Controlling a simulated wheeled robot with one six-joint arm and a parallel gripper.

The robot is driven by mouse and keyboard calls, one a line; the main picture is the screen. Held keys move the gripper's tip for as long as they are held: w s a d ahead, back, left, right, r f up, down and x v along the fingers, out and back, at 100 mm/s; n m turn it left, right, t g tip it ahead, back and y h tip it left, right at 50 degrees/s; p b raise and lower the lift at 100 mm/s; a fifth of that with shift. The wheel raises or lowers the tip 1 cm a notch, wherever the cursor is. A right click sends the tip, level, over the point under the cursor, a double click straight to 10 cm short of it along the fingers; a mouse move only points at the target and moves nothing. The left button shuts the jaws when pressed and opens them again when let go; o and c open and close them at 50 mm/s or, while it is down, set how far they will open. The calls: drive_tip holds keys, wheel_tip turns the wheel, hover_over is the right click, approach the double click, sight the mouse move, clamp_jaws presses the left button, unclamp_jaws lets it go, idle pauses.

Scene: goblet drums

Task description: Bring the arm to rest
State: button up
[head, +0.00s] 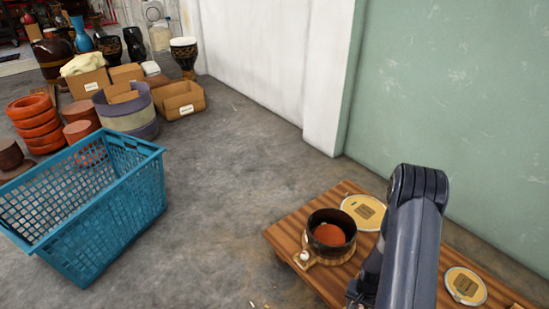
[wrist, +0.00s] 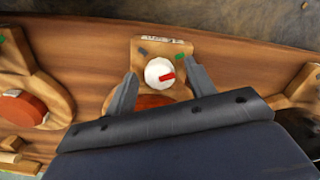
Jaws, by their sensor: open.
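My arm (head: 408,235) reaches down over the right part of the low striped wooden table (head: 290,232) in the head view. My gripper (wrist: 161,78) is open in the wrist view, its two dark fingers apart. A white round piece with a red mark (wrist: 156,71) shows between the fingertips, on a light wooden block (wrist: 147,48). I cannot tell how far below the fingers it lies, and nothing appears gripped. In the head view the fingers are mostly hidden behind the arm at the bottom edge.
A black bowl with a reddish inside (head: 331,232) stands left of my arm. Round pale discs (head: 362,211) lie on the table on both sides of the arm. A blue basket (head: 120,215) stands on the floor at left. The green wall (head: 450,110) rises behind the table.

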drive_tip(key=n, duration=0.3)
drive_tip(key=shift+r+n+p, duration=0.1)
drive_tip(key=shift+n+p, duration=0.25)
drive_tip(key=shift+n, duration=0.05)
drive_tip(key=shift+n+p, duration=0.4)
drive_tip(key=shift+n, duration=1.7)
